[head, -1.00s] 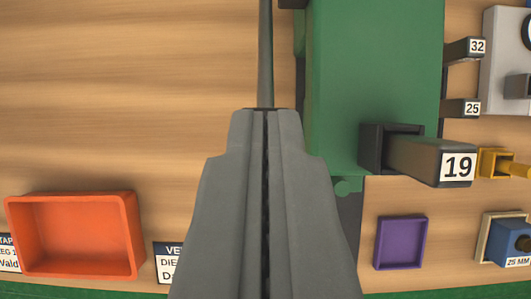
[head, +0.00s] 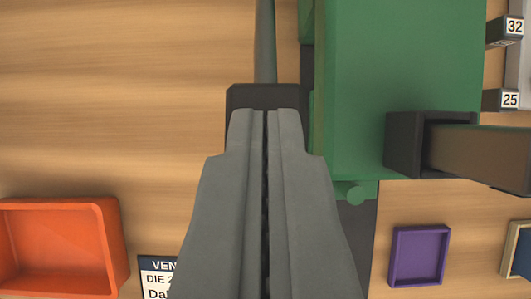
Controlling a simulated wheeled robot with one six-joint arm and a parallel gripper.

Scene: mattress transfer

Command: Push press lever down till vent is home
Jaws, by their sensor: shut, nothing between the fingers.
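The press is the large green body (head: 400,70) right of centre. A thin grey lever rod (head: 265,40) runs down from the top edge left of it. It ends in a dark flat block (head: 238,97), which I take for the lever's handle. My gripper (head: 266,112) is shut and empty, with its tips over that block and hiding most of it. I cannot tell whether the tips touch it. I cannot make out the vent or how it sits.
A dark socket holds a brown bar (head: 475,153) on the press's right. An orange tray (head: 110,240) lies lower left, beside a label card (head: 157,278). A purple tray (head: 419,255) lies lower right. Tagged dark blocks (head: 503,100) stand at far right.

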